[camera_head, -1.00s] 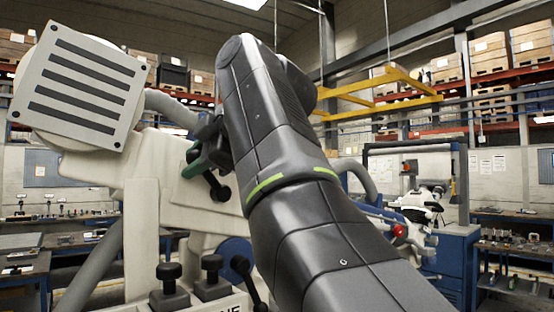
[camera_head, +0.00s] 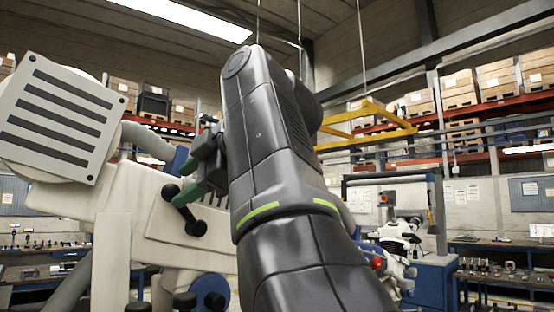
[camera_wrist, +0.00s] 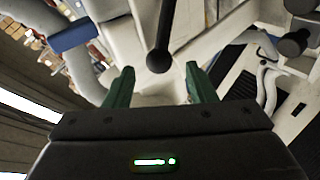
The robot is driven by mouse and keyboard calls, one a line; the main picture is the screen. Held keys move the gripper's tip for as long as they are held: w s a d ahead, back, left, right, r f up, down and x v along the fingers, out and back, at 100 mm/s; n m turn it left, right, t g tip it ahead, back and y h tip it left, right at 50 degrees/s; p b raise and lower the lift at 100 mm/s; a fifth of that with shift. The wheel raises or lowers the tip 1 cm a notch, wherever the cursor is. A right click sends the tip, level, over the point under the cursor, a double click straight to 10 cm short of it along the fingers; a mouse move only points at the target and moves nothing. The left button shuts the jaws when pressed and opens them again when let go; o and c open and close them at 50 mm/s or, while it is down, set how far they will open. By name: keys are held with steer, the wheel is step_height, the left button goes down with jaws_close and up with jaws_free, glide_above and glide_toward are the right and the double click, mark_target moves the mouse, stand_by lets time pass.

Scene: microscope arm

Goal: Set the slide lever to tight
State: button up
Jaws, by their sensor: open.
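A black lever with a ball knob (camera_wrist: 158,60) shows in the wrist view, its rod running up from the knob. The knob lies just beyond and between the two green fingertips of my gripper (camera_wrist: 160,88), which is open and not closed on it. In the head view a black lever with round ends (camera_head: 185,210) sits on the side of the cream microscope arm (camera_head: 120,215). My gripper (camera_head: 191,181) is close beside it, green fingers pointing down-left, partly overlapping it. I cannot tell whether they touch. No tight marking is readable.
A striped cream head (camera_head: 55,120) of the machine stands at the left. Black knobs (camera_wrist: 292,42) sit to the right in the wrist view. A yellow hanging frame (camera_head: 365,125) is behind my arm. A blue cabinet (camera_head: 435,280) stands back right.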

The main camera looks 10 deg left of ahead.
steer(key=v, duration=0.8)
steer(key=shift+d, duration=0.3)
steer(key=shift+s+r, duration=0.1)
steer(key=shift+a, duration=0.15)
stand_by(0.5)
steer(key=shift+x, duration=5.05)
